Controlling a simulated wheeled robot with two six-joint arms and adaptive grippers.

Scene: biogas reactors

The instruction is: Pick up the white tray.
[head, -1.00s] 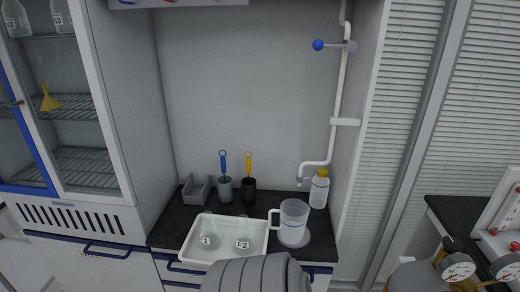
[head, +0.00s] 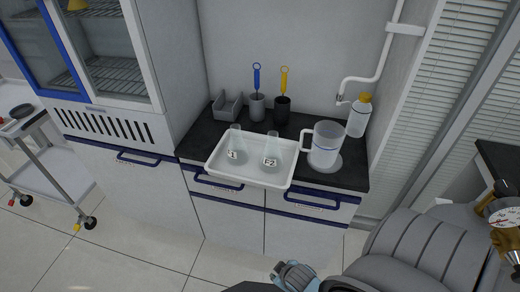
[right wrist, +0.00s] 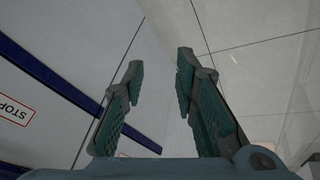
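The white tray (head: 246,180) is a shallow rectangular tray on the black counter, its front edge near the counter's front. Two clear flasks stand in it, one labelled 1 (head: 234,146) and one labelled 2 (head: 271,151). My right gripper (right wrist: 160,64) is open and empty in the right wrist view, its two fingers apart in front of the cabinet front and floor. In the head view a grey-blue part of my arm (head: 295,276) shows at the bottom, below and apart from the tray; its fingers cannot be made out. My left gripper is not in view.
A clear jug (head: 325,147) stands close to the tray's right side, with a yellow-capped bottle (head: 359,115) behind it. Two brush holders (head: 257,107) and a grey rack (head: 227,106) stand behind the tray. A trolley (head: 50,165) is at the left; the floor before the cabinets is clear.

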